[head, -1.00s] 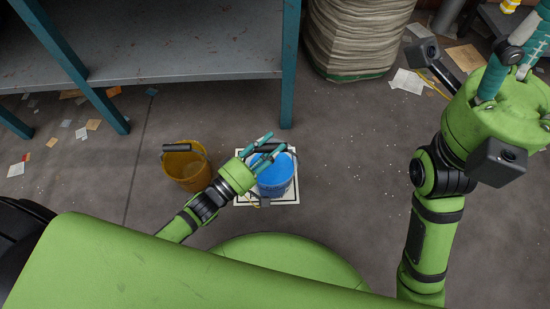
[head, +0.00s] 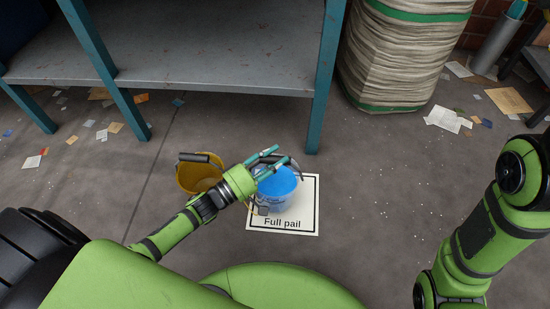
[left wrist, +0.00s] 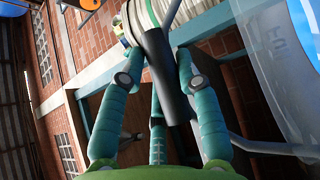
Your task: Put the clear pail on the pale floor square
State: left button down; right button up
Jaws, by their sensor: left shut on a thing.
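The clear pail (head: 277,195), see-through with bright blue contents, looks upright over the upper left part of the pale floor square (head: 301,211), marked "Full pail". I cannot tell whether its base touches the square. My left gripper (head: 275,157) is above the pail's rim, shut on the handle. In the left wrist view the fingers close around the dark handle grip (left wrist: 166,75), and the clear pail's wall (left wrist: 272,50) shows at the right. My right gripper is out of view; only my right arm shows.
A yellow bucket (head: 192,180) stands close to the left of the pail, partly behind my left arm. A grey metal table (head: 200,60) with teal legs stands behind. Floor right of the square is clear.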

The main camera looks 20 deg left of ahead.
pick_arm(q)
jog(key=shift+f+b, duration=0.35)
jog(key=shift+f, duration=0.4)
jog(key=c, duration=0.9)
grip_release()
jog(key=shift+f, duration=0.25)
